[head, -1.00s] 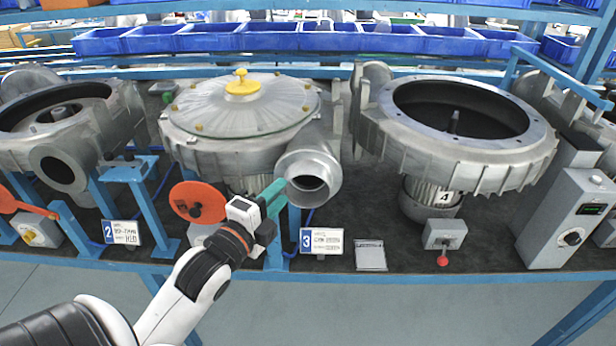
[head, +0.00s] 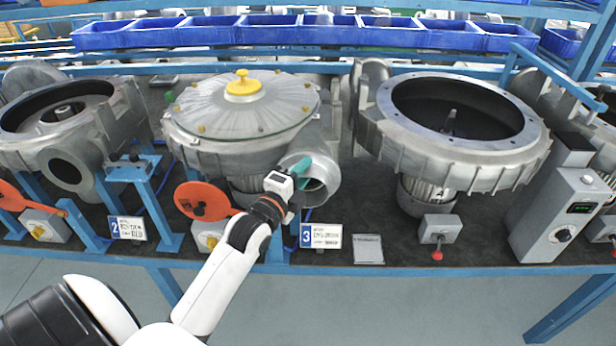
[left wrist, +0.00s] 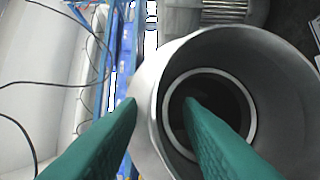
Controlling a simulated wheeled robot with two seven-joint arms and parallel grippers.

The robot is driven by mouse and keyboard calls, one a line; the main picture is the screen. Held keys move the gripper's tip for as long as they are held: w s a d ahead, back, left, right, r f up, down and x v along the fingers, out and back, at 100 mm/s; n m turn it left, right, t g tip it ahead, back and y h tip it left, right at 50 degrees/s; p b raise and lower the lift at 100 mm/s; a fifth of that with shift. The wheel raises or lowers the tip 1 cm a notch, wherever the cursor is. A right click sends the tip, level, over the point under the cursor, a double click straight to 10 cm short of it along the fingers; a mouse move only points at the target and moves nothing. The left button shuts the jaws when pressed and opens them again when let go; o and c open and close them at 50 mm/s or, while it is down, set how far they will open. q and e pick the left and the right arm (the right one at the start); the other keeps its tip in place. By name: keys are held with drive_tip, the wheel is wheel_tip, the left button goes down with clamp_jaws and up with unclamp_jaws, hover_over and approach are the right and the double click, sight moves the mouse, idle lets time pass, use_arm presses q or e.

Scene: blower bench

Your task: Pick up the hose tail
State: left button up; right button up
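The grey, wide-mouthed tube (head: 322,187) at the outlet of the middle blower is the likely hose tail; I cannot tell where it parts from the outlet. Its open mouth faces me, and in the left wrist view the tube (left wrist: 215,55) shows a paler ring around a dark bore. My left gripper (head: 302,172) is at the mouth's left side. Its green fingers (left wrist: 161,100) are apart, one outside the left rim and one across the opening. Nothing shows clamped; contact with the wall cannot be told. My right gripper is out of view.
The middle blower (head: 240,110) has a yellow-knobbed lid. An orange-red disc (head: 205,200) stands left of my gripper. A number 3 label (head: 320,236) and a flat plate (head: 368,248) lie near the bench's front edge. An open blower (head: 450,130) stands right.

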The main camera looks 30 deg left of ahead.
use_arm(q)
clamp_jaws()
drive_tip(key=shift+s+r, duration=0.1)
drive_tip(key=shift+r, duration=0.1)
idle(0.3)
